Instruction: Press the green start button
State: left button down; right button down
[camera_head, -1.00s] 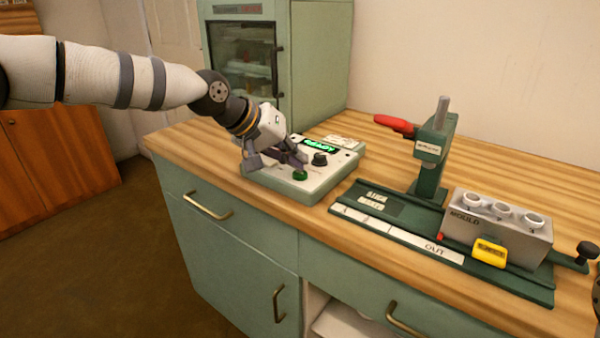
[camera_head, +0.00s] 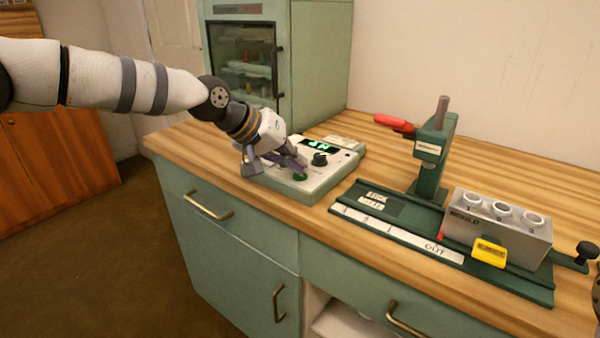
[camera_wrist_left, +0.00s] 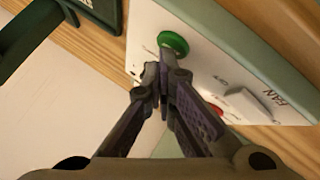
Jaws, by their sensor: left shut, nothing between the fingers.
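The green start button (camera_head: 300,177) is a round knob at the front of the pale control box (camera_head: 318,187) on the bench. It also shows in the left wrist view (camera_wrist_left: 173,42), just beyond my fingertips. My left gripper (camera_head: 300,167) is shut and empty, tilted down over the box. In the wrist view its fingertips (camera_wrist_left: 163,66) meet the near edge of the button; I cannot tell whether they press it. The box's display (camera_head: 316,145) shows short green lettering.
A black knob (camera_head: 319,159) sits beside the button, and a red button (camera_wrist_left: 215,110) shows in the wrist view. To the right are a green press (camera_head: 430,160) with a red handle and a grey mould block (camera_head: 497,238). A green cabinet (camera_head: 322,60) stands behind.

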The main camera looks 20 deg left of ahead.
pick_arm(q)
jog(key=shift+r, duration=0.95)
pick_arm(e)
jog(key=shift+w+r, duration=0.3)
pick_arm(q)
notch_tip(320, 180, up, 5)
jog(key=shift+p, duration=0.65)
pick_arm(e)
jog(key=shift+w+r+t, duration=0.3)
jog(key=shift+w+r, duration=0.2)
jog(key=shift+w, duration=0.05)
